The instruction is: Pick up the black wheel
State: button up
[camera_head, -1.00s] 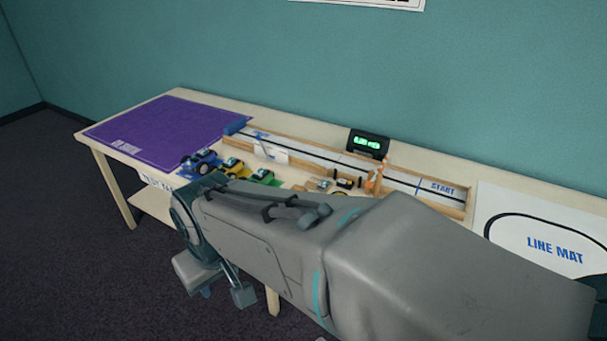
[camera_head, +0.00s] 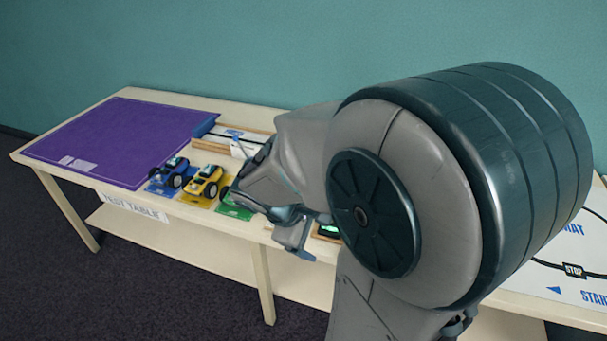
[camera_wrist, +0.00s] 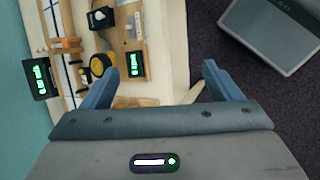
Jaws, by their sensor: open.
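My gripper (camera_wrist: 163,78) is open and empty in the wrist view, with its two blue-grey fingers spread over the table's front edge and the dark floor. A round yellow and black part (camera_wrist: 97,66) lies left of the left fingertip. I cannot tell for sure which of these dark parts is the black wheel. In the head view my arm hides most of this area, and my gripper (camera_head: 297,243) shows near the table's front edge.
The table (camera_head: 200,222) carries a purple mat (camera_head: 120,140), a blue car (camera_head: 170,173), a yellow car (camera_head: 205,181) and a wooden track (camera_head: 226,140). A black-and-white block (camera_wrist: 102,18) and a green timer (camera_wrist: 40,78) stand by the track. A grey box shape (camera_wrist: 270,35) is at right.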

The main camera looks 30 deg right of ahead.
jog(key=w+d+f+n+t+h+b, duration=0.35)
jog(key=w+d+f+n+h, duration=0.35)
jog(key=w+n, duration=0.6)
jog(key=shift+n+t, duration=0.45)
jog(key=shift+n, duration=0.35)
jog(key=x, duration=0.4)
jog(key=f+x, duration=0.1)
jog(key=x, duration=0.4)
jog(key=s+x, duration=0.1)
jog(key=x, duration=0.4)
jog(key=shift+a+f, duration=0.15)
jog(key=shift+f, duration=0.15)
jog(key=c, duration=1)
